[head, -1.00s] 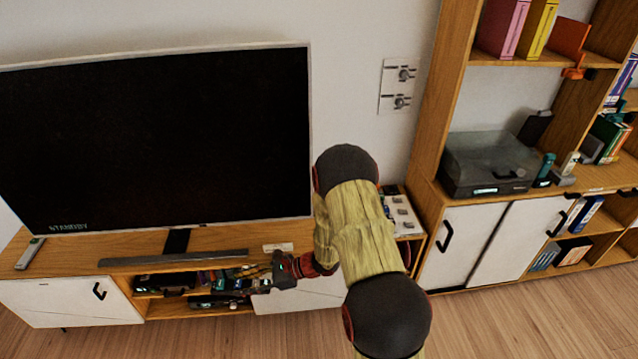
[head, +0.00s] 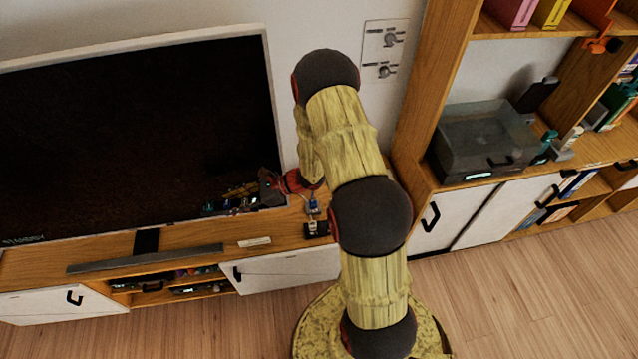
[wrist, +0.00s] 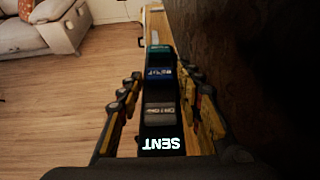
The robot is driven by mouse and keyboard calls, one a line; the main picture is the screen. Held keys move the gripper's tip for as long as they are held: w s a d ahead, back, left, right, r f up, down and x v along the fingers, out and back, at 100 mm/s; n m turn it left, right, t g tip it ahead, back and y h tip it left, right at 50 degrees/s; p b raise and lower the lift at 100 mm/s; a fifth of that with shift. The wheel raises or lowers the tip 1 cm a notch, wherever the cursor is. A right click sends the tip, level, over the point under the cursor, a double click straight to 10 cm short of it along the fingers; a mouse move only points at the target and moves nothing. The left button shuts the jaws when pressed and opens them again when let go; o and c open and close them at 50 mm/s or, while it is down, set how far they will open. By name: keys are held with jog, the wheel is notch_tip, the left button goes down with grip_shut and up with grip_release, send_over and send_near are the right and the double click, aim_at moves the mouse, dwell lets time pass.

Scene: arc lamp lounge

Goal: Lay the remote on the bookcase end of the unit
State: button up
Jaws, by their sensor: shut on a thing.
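My gripper (head: 236,197) is shut on the remote, a long dark handset with grey, blue and teal parts. In the wrist view the remote (wrist: 160,110) lies lengthwise between the fingers (wrist: 160,95), with "SENT" lit at its near end. In the head view the remote (head: 222,207) is small and dark against the television's lower right corner, above the unit. The TV unit (head: 190,238) has a wooden top and white doors. Its bookcase end, at the right, is partly hidden by my arm.
The television (head: 130,140) stands close behind the gripper. A soundbar (head: 145,258) and a small pale bar (head: 254,242) lie on the unit. Small blue and dark items (head: 314,218) occupy its right end. The bookcase (head: 420,130) rises beyond. A sofa (wrist: 50,25) shows in the wrist view.

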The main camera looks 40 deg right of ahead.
jog(key=shift+r+p, duration=0.4)
jog(key=shift+r, duration=0.35)
jog(key=shift+f, duration=0.15)
